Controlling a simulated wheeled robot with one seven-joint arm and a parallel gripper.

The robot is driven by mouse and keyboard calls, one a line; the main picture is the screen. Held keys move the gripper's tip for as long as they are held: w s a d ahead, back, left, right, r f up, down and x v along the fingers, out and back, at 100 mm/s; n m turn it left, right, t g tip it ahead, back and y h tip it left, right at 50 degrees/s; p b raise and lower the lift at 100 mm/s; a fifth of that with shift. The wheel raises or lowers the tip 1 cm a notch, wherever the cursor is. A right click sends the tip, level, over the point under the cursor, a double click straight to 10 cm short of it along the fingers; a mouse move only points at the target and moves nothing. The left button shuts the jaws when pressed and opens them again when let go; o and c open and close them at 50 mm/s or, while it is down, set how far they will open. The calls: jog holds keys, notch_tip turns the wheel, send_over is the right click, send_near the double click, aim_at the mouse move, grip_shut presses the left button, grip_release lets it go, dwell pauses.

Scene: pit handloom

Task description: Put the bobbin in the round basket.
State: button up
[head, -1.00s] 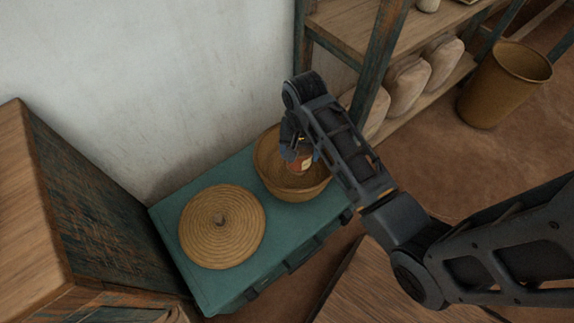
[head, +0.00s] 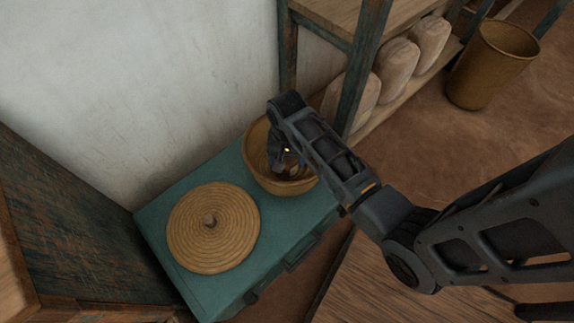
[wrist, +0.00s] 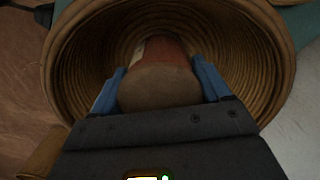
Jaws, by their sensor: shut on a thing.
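The round basket (head: 254,150) is coiled and tan and stands open on a teal chest. In the wrist view its ribbed wall (wrist: 70,65) surrounds my gripper's fingers. My gripper (wrist: 160,88) is shut on the bobbin (wrist: 158,84), with one blue finger on each side. The bobbin shows a brown rounded end and a reddish band with a pale patch. In the head view my gripper (head: 287,165) points down inside the basket mouth, and the arm hides most of the bobbin. I cannot tell whether the bobbin touches the basket floor.
A wooden shelf (head: 335,20) with pale bundles stands behind. A tall brown bin (head: 492,65) is on the floor at upper right. A wooden cabinet (head: 75,215) stands at left.

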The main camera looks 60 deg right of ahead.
jog(key=shift+f+b, duration=0.3)
jog(key=shift+f, duration=1.5)
jog(key=shift+f, duration=0.15)
jog(key=o, duration=1.2)
notch_tip(320, 180, up, 12)
jog(key=shift+r+p, duration=0.15)
jog(key=shift+p, duration=0.95)
